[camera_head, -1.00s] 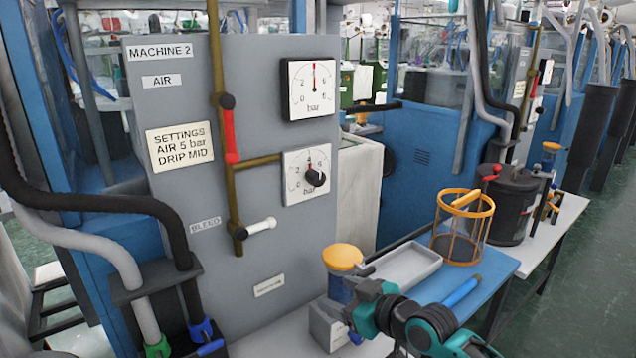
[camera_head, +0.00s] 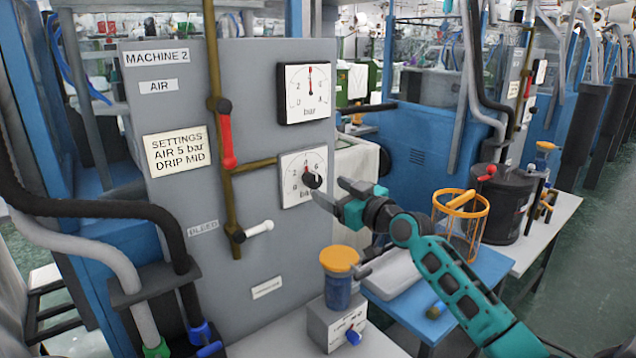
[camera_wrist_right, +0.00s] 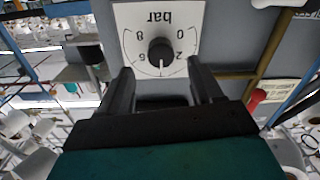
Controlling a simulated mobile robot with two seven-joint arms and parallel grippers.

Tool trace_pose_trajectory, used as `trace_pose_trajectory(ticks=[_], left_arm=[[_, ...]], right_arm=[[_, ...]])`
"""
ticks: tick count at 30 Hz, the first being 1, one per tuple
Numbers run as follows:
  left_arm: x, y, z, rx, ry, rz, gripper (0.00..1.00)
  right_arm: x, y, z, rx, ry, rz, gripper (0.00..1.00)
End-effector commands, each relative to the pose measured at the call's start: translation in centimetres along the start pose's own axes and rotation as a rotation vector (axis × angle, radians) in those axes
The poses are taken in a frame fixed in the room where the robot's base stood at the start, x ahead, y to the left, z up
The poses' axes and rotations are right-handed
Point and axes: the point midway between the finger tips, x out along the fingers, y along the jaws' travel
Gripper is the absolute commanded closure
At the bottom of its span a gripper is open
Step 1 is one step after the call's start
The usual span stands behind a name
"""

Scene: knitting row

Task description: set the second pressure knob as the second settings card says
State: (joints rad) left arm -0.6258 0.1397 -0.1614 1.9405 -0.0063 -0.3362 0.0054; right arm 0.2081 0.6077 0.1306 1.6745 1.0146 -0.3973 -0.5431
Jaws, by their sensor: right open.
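The settings card (camera_head: 179,150) on the Machine 2 panel reads "AIR 5 bar, DRIP MID". The black pressure knob (camera_head: 313,180) sits on a white square dial plate (camera_head: 291,196) marked in bar. The knob also shows in the right wrist view (camera_wrist_right: 160,52), upside down, with its pale mark near the middle of the scale. Above it, a round-scale gauge (camera_head: 296,104) has its red needle nearly straight up. My right gripper (camera_head: 335,194) is open, just right of and below the knob in the head view. In its wrist view the knob lies beyond the spread fingers, apart from them. My left gripper is out of view.
A brown pipe carries a red lever (camera_head: 227,140) and a white lever (camera_head: 259,228) left of the dial. An oiler with a yellow cap (camera_head: 340,259) stands below. A grey tray (camera_head: 388,277), an orange wire basket (camera_head: 438,214) and a black pot (camera_head: 508,200) are to the right.

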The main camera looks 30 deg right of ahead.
Motion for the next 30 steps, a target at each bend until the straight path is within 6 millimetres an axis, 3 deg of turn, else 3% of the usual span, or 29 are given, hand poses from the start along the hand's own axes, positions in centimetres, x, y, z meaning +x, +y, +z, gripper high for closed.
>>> trace_pose_trajectory(ticks=[6, 12, 24, 30], left_arm=[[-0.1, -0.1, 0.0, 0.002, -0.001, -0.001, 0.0], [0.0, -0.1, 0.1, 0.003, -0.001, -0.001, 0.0], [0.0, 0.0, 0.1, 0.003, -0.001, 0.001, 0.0], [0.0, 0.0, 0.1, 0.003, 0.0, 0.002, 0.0]], right_arm=[[3.3, -0.1, -0.1, 0.001, 0.002, 0.0, 0.35], [5.1, -0.1, 0.0, 0.002, -0.001, 0.0, 0.35], [5.6, -0.1, 0.0, 0.0, -0.001, -0.001, 0.35], [5.6, 0.0, 0.0, 0.0, -0.001, 0.0, 0.53]])
